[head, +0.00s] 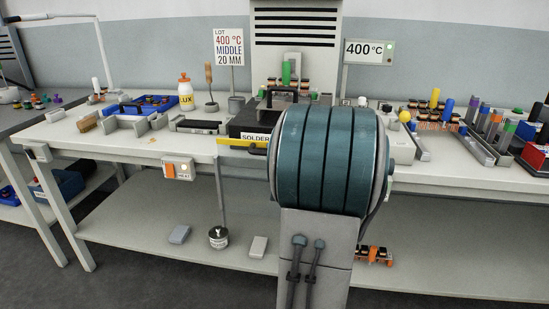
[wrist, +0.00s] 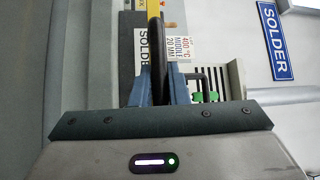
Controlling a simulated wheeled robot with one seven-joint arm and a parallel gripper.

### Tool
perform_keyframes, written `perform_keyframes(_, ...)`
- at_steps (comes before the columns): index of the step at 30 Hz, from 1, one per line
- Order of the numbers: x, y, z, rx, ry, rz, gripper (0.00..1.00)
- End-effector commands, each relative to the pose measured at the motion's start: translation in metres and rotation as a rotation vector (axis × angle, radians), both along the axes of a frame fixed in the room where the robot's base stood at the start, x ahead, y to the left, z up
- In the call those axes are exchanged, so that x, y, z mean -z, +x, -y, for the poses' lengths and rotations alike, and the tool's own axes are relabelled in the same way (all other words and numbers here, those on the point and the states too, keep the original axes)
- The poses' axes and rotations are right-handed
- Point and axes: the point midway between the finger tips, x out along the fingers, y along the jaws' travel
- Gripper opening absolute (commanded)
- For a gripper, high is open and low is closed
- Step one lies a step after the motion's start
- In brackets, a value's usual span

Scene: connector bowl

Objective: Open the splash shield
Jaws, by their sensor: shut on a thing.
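The black soldering unit (head: 247,124) with a SOLDER label (head: 255,138) stands at the middle of the bench. A yellow strip (head: 232,142) with a black bar handle (head: 257,151) runs along its front; I take this as the splash shield's lower edge. The shield's panel is hard to make out. In the wrist view, my gripper (wrist: 158,92) has its two blue fingers closed on the black bar (wrist: 157,60), whose far end meets the yellow strip (wrist: 154,8). In the head view my arm hides the gripper and the unit's right side.
A sign (head: 229,47) reads 400 °C, middle, 20 mm; another sign (head: 369,51) reads 400 °C. A flux bottle (head: 185,92) and a blue tray (head: 150,105) stand left. Racks of parts (head: 435,113) crowd the right. A heat switch box (head: 178,169) hangs at the bench's front edge.

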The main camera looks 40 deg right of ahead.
Motion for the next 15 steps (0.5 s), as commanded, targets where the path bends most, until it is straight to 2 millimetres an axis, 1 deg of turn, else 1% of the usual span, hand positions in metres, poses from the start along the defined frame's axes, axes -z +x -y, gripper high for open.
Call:
perform_keyframes(1,0.016,0.0,-0.001,-0.001,-0.001,-0.001,0.0)
perform_keyframes(3,0.024,0.0,-0.001,-0.002,0.0,-0.001,0.0)
perform_keyframes(9,0.039,0.0,0.0,0.0,-0.001,-0.001,0.0)
perform_keyframes(15,0.046,0.0,0.0,0.0,-0.001,-0.001,0.0)
